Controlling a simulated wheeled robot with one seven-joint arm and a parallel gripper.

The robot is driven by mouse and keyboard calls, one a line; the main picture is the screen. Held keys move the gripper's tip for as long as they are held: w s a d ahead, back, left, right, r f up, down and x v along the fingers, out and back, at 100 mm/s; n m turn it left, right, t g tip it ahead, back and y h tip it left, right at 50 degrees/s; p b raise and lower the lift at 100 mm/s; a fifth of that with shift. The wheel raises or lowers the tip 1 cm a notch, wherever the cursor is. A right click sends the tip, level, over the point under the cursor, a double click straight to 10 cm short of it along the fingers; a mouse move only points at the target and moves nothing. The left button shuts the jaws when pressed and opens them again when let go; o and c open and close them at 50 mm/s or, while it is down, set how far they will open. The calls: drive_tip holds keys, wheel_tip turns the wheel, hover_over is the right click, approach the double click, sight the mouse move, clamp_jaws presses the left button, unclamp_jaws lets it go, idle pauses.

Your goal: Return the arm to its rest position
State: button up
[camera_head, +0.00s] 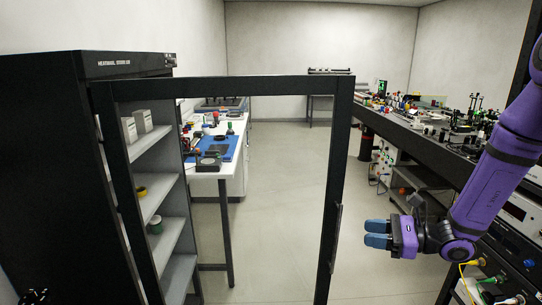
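My purple arm reaches in from the right edge and bends down to my gripper (377,233). The gripper points left with two blue fingertips, one above the other. A thin dark line shows between the fingers, and nothing is visible held in them. The gripper hangs in the air to the right of the open cabinet door (336,215), apart from it in the picture. The true depth between them is hard to judge.
A dark cabinet (45,175) with grey shelves (155,190) stands at left, its framed door swung open across the middle. A white table (232,165) stands behind the door. A cluttered bench (425,138) and instruments line the right, close to my arm. The floor (285,190) between is clear.

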drive_tip(key=s+a+r+n+g+h, duration=0.4)
drive_tip(key=s+r+n+g+h, duration=0.25)
drive_tip(key=s+r+n, duration=0.5)
drive_tip(key=s+d+r+n+t+h, duration=0.6)
drive_tip(key=s+d+r+n+h, duration=0.1)
drive_tip(key=s, duration=0.5)
wheel_tip(320, 180, up, 4)
drive_tip(key=shift+d+f+n+h, duration=0.25)
drive_tip(key=shift+d+n+h, duration=0.1)
drive_tip(key=shift+n+h, duration=0.65)
